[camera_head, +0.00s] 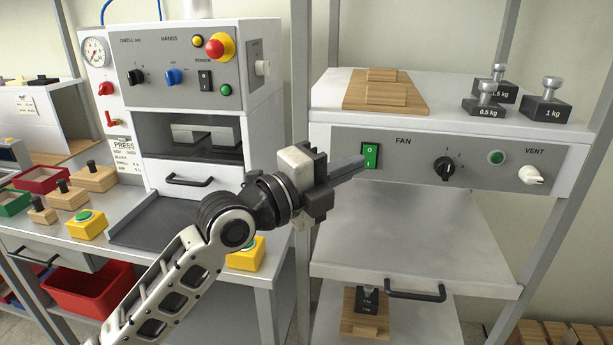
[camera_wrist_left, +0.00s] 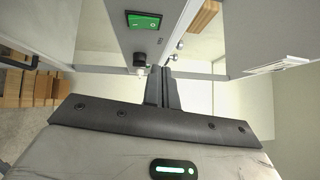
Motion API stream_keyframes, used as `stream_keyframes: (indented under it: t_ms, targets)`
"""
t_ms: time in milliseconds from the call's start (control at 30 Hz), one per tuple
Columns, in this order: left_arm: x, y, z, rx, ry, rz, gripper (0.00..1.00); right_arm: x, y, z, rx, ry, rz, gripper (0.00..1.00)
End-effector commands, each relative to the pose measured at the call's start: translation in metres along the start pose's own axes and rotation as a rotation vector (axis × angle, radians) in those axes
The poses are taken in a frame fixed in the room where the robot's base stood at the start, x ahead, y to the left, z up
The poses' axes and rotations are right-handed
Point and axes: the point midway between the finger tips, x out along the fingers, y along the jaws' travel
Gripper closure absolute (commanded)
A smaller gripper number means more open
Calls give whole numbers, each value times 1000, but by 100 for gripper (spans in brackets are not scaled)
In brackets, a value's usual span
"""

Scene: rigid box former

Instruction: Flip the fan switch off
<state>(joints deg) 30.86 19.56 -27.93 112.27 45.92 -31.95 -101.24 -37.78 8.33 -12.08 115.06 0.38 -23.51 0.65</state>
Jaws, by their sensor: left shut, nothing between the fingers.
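The fan switch (camera_head: 371,155) is a green rocker in a black frame, marked O above and I below, on the left of the grey panel under the word FAN. It also shows in the left wrist view (camera_wrist_left: 143,21). My left gripper (camera_head: 362,163) is shut and empty, with its tips pointing right beside the switch's left edge. In the left wrist view its shut fingers (camera_wrist_left: 161,72) appear below the switch with a gap between. I cannot tell from the head view whether they touch it, nor which half is pressed in. The right gripper is out of view.
A black knob (camera_head: 445,168), a green button (camera_head: 496,157) and a white vent knob (camera_head: 531,175) sit right of the switch. Weights (camera_head: 544,108) and a wooden board (camera_head: 412,101) lie on top. A metal post (camera_head: 301,75) stands left of the panel.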

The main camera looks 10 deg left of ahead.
Motion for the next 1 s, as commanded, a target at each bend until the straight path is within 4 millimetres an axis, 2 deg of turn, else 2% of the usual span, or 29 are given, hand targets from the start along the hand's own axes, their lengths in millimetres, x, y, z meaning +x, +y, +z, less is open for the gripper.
stream_keyframes:
  t_ms: [67, 200, 400, 867, 967, 1000]
  targets:
    - [-21, 3, 0, 6, -1, 6, 100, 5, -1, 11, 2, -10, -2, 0]
    - [-48, -2, 0, 4, 0, 6, 100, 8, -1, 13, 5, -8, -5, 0]
    - [-71, -9, 0, 1, 1, 4, 100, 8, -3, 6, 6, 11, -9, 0]
    - [-76, -8, 1, -14, -2, 6, 100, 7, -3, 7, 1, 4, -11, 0]
    - [-77, 13, 2, -113, -29, 25, 100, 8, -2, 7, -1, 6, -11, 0]
    - [-79, 29, 3, -189, -51, 39, 100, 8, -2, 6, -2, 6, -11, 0]
